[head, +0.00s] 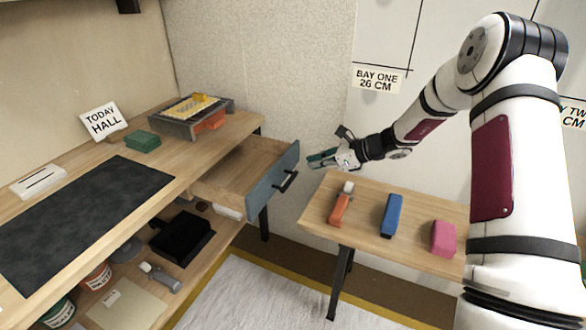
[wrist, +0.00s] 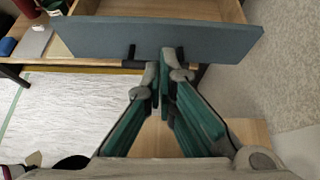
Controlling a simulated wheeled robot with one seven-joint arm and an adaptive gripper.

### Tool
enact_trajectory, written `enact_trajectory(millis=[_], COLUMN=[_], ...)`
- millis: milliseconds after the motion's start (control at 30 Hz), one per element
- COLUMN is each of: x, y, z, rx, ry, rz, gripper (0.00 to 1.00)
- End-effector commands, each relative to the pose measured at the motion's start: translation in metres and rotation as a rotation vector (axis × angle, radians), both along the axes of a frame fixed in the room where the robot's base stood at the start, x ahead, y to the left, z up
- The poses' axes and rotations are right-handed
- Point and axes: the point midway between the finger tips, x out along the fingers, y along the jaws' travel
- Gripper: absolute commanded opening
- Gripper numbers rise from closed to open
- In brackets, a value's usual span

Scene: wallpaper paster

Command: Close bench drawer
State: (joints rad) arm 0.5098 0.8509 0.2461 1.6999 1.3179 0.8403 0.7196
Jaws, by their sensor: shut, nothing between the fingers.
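The bench drawer (head: 246,166) is pulled out from the right end of the wooden bench. Its blue-grey front panel (head: 272,182) carries a black bar handle (head: 286,181). My gripper (head: 314,160) is to the right of the drawer front, with its fingers pointing toward it. In the wrist view, the drawer front (wrist: 160,38) spans the top, and the shut, empty fingertips of my gripper (wrist: 162,80) are close to the black handle (wrist: 133,62). I cannot tell whether they touch it. The drawer interior looks empty where it shows.
A small wooden table (head: 362,196) right of the drawer holds an orange tool (head: 340,208), a blue block (head: 391,215) and a pink block (head: 443,238). The bench top holds a dark mat (head: 85,215), a green block (head: 142,140) and a tray. A lower shelf holds a black tray (head: 182,238).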

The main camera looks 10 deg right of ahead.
Motion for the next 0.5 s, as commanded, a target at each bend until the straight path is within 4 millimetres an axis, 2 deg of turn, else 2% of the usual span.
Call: enact_trajectory(millis=[33,167,500], x=[0.003,0.009,0.035], y=[-0.003,-0.001,0.036], z=[-0.007,-0.014,-0.041], rx=[0.016,0.031,0.028], ry=[0.009,0.018,0.017], rz=[-0.018,-0.035,-0.031], gripper=[0.00,0.00,0.00])
